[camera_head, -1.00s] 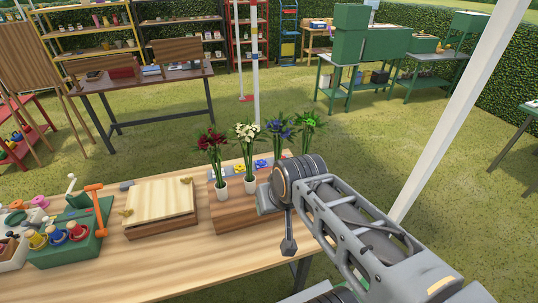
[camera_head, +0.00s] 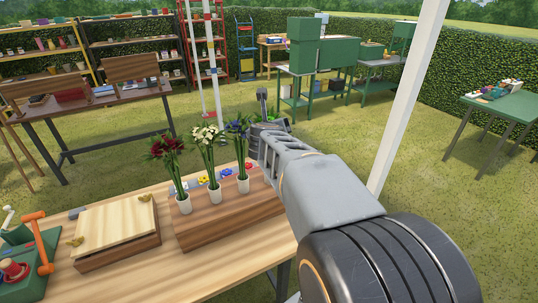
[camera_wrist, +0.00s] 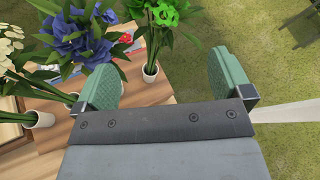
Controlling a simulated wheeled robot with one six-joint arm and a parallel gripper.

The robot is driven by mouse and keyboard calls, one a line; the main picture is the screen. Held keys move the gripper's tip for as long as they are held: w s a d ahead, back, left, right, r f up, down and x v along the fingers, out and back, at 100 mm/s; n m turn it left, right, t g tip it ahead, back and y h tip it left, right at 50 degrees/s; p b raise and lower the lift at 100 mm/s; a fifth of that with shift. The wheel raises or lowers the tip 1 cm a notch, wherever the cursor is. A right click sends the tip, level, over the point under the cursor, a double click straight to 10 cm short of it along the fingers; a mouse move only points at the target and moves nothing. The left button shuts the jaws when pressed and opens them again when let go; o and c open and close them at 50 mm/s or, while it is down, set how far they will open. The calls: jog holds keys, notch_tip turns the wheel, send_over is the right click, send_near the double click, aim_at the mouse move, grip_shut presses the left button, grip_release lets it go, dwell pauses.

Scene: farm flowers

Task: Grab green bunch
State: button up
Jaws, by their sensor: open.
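The green bunch (camera_wrist: 168,12) shows at the top of the wrist view, with leafy stems in a small white vase (camera_wrist: 150,73). My gripper (camera_wrist: 165,75) is open, its two green finger pads apart, with the green bunch's vase between and beyond them. Nothing is held. The blue bunch (camera_wrist: 88,35) is just left of the left finger in the wrist view. The blue bunch also shows there (camera_head: 239,130), left of my arm.
A white bunch (camera_head: 207,136) and a red bunch (camera_head: 166,149) stand in vases on the wooden block (camera_head: 215,230), left of the blue one. A wooden box (camera_head: 115,228) sits further left on the table. A white post (camera_head: 408,95) rises right of my arm.

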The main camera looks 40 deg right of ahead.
jog(key=shift+f+b+x, duration=0.15)
jog(key=shift+b+x, duration=0.5)
jog(key=shift+x, duration=2.45)
jog(key=shift+f+b+x, duration=0.15)
jog(key=shift+b+x, duration=0.45)
jog(key=shift+x, duration=2.55)
jog(key=shift+s+a, duration=0.1)
jog(key=shift+a, duration=0.05)
jog(key=c, duration=1.2)
jog(key=shift+c, duration=0.5)
jog(key=shift+r, duration=0.15)
